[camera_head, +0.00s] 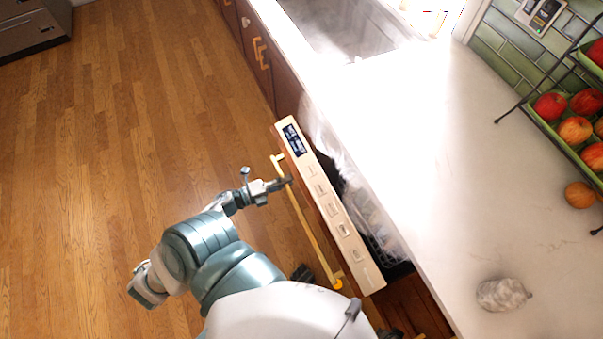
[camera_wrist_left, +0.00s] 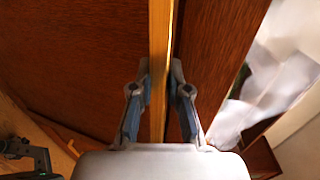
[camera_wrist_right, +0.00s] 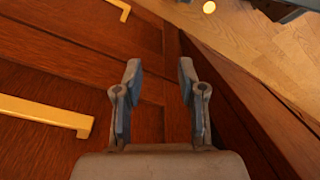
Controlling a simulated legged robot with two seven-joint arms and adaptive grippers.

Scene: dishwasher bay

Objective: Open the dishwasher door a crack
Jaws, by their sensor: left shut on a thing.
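The dishwasher door (camera_head: 333,208) has a cream top edge with a display and several buttons. It is tilted out from the counter, with a dark gap and part of a rack (camera_head: 378,236) showing behind it. Its long brass handle (camera_head: 309,226) runs along the front. My left gripper (camera_head: 284,183) is shut on the handle near its far end. In the left wrist view, the handle (camera_wrist_left: 160,60) passes between the fingers (camera_wrist_left: 157,80). My right gripper (camera_wrist_right: 160,75) is open, with nothing between its fingers, in front of wooden cabinet fronts.
The white counter (camera_head: 430,190) runs along the right, with a sink (camera_head: 335,25), a fruit rack (camera_head: 565,140) and a grey lumpy object (camera_head: 502,294). Brass cabinet handles (camera_wrist_right: 45,112) show in the right wrist view. The wooden floor (camera_head: 130,110) at left is clear.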

